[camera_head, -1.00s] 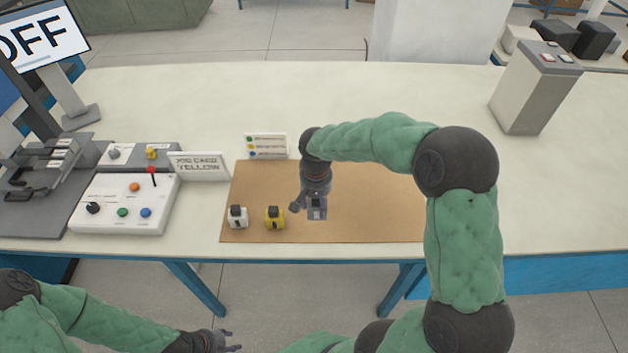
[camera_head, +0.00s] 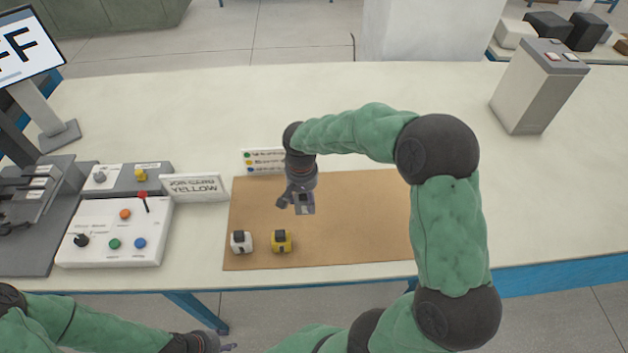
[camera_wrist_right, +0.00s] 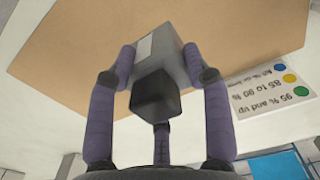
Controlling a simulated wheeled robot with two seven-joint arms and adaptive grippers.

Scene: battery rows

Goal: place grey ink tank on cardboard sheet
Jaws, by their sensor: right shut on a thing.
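My right gripper (camera_head: 303,207) is shut on the grey ink tank (camera_head: 305,202), over the cardboard sheet (camera_head: 350,225). In the right wrist view the grey tank (camera_wrist_right: 172,62) sits between the purple fingers, its black cap (camera_wrist_right: 156,97) towards the camera. I cannot tell whether the tank touches the sheet. A white ink tank (camera_head: 241,242) and a yellow ink tank (camera_head: 281,241) stand near the sheet's front left corner, in front of my right gripper. My left gripper (camera_head: 222,346) is at the bottom edge, partly cut off, away from the sheet.
A panel with coloured buttons (camera_head: 113,232) and a sign reading yellow (camera_head: 194,187) are left of the sheet. A card with coloured dots (camera_head: 262,160) stands behind it. A grey box with two buttons (camera_head: 535,90) stands at the back right. The sheet's right part looks clear.

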